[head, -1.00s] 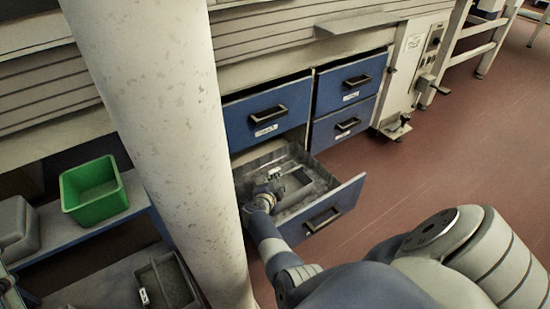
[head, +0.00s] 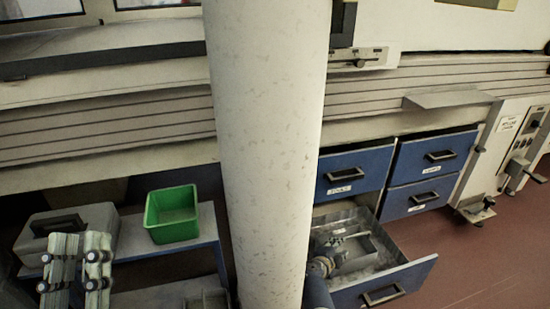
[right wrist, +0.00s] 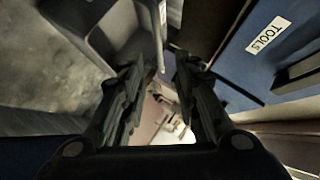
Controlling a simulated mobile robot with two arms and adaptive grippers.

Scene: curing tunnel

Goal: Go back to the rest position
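My left gripper (head: 76,258) is at the lower left of the head view, its two pale fingers upright and apart with nothing between them. My right gripper (head: 338,243) is over the inside of the open drawer (head: 402,283), partly hidden by its own arm. In the right wrist view the right gripper (right wrist: 156,70) has its dark fingers apart, with no held object visible between them. A thin pale edge shows just beyond the fingertips; I cannot tell what it belongs to.
A thick white column (head: 265,150) blocks the middle of the head view. Closed blue drawers (head: 352,172) sit above and beside the open one. A green bin (head: 172,214) and a grey case (head: 70,228) stand on a low shelf at left.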

